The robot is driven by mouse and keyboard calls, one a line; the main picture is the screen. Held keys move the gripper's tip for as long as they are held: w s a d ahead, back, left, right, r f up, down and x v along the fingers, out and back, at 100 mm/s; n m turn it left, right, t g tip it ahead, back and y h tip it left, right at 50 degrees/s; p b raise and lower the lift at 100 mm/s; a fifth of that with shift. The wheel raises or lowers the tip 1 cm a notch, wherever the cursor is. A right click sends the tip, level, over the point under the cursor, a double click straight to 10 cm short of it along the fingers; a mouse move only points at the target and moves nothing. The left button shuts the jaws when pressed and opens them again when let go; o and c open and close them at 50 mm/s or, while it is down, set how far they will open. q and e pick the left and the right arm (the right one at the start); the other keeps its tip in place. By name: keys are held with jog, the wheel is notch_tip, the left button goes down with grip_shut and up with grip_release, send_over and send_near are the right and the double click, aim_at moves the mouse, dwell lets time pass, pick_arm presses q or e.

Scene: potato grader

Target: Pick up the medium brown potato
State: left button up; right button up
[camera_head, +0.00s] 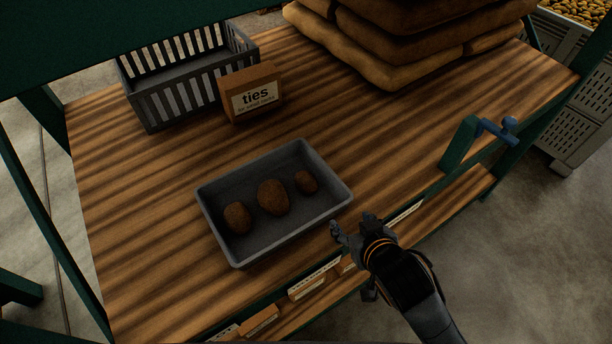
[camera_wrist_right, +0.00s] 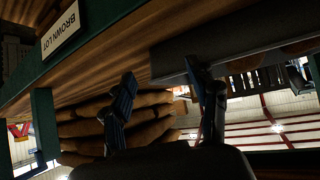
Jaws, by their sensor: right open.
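Three brown potatoes lie in a row, apart, in a grey tray (camera_head: 328,210) on the wooden table. The largest potato (camera_head: 273,197) is in the middle and the smallest potato (camera_head: 306,181) is at the right. The medium brown potato (camera_head: 237,217) is at the left end. My right gripper (camera_head: 354,224) is open and empty, just off the tray's right front corner by the table's front edge. In the right wrist view, the tray's dark side (camera_wrist_right: 230,45) shows beyond the fingers, with potatoes only partly visible. My left gripper is not in view.
A slatted grey crate (camera_head: 185,90) and a box of ties (camera_head: 252,93) stand behind the tray. Stacked sacks (camera_head: 400,50) fill the back right. A green bracket with a blue handle (camera_head: 480,130) rises at the right edge. The table right of the tray is clear.

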jog(key=n+t+y, duration=0.1)
jog(key=t+y, duration=0.1)
send_near(308, 182)
jog(key=s+d, duration=0.1)
jog(key=s, duration=0.1)
jog(key=x, duration=0.2)
jog(key=p+x, duration=0.1)
jog(key=x, duration=0.2)
jog(key=r+x, duration=0.1)
jog(key=x, duration=0.2)
jog(key=shift+w+a+f+p, duration=0.1)
jog(key=shift+w+a+p, duration=0.2)
jog(key=shift+p, duration=0.1)
jog(key=shift+w+a+f+p, duration=0.25)
jog(key=shift+w+f+p, duration=0.05)
jog(key=shift+w+p, duration=0.25)
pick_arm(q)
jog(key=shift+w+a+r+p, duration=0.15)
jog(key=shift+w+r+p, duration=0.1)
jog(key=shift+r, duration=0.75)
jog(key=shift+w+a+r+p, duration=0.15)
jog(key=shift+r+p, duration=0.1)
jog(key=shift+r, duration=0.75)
pick_arm(e)
jog(key=shift+x, duration=1.95)
jog(key=shift+s+f, duration=0.1)
jog(key=shift+f, duration=0.05)
